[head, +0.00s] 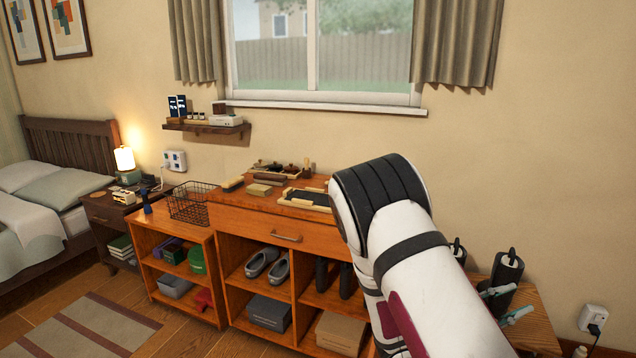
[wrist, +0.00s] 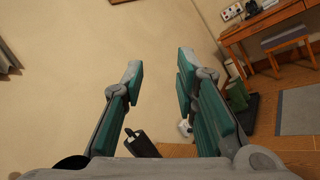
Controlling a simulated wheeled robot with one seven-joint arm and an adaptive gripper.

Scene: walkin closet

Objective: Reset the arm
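My arm (head: 395,225) reaches in from the lower right of the head view and covers part of the wooden shelf unit. In the wrist view my gripper (wrist: 158,71) has its two teal-padded fingers spread apart. Only bare wall shows between the fingertips, and nothing is held. In the head view the small teal finger parts of my gripper (head: 508,303) show right of the arm, by a dark cylinder (head: 507,272). A dark cylinder (wrist: 140,144) also shows beyond the finger bases in the wrist view. I cannot tell whether anything touches it.
The wooden shelf unit (head: 270,222) holds shoes, boxes and a tray on top. A wire basket (head: 190,203) stands left of it. A small wooden table (head: 540,322) is at right. A desk (wrist: 262,22) and stool (wrist: 285,40) show in the wrist view. Floor is open at front left.

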